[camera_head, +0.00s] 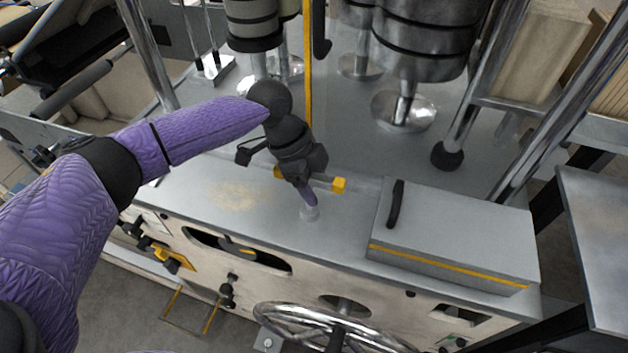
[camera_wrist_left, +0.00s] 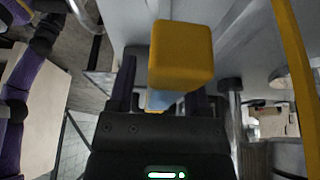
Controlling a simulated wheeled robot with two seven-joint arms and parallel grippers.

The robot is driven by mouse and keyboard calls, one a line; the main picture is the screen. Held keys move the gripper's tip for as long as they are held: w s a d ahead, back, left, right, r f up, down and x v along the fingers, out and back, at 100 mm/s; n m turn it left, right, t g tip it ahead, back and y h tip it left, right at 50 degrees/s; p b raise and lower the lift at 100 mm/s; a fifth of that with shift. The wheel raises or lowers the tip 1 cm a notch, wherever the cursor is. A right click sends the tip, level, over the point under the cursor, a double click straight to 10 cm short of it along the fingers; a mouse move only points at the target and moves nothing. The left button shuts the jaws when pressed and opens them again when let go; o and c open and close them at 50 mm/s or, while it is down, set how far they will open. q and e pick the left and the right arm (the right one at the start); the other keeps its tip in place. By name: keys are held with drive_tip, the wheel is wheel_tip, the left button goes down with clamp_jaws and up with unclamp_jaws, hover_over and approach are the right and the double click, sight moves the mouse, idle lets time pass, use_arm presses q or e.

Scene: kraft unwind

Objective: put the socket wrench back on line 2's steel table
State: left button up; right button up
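A T-shaped tool with a yellow-ended crossbar (camera_head: 339,185), which I take to be the socket wrench, stands near the front edge of the grey machine deck. Its shiny shaft (camera_head: 309,198) points down to a pale round fitting (camera_head: 310,213) on the deck. My left gripper (camera_head: 300,180) is over the crossbar from above. In the left wrist view, a yellow end (camera_wrist_left: 180,55) sits large before the fingers (camera_wrist_left: 160,88), which stand apart on either side of the bar with gaps. My right gripper is not in view. A grey steel top (camera_head: 598,225) shows at the right edge; I cannot tell whether it is line 2's table.
A grey lidded box (camera_head: 455,232) with a black handle stands on the deck right of my gripper. A yellow upright bar (camera_head: 307,60) and metal rollers (camera_head: 420,40) rise behind. A chrome handwheel (camera_head: 330,325) is in front below. The deck left of the gripper is clear.

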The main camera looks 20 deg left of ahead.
use_arm(q)
drive_tip(key=shift+r, duration=0.1)
drive_tip(key=p+v, duration=0.1)
drive_tip(key=v, duration=1.1)
drive_tip(key=shift+c, duration=0.2)
idle(0.8)
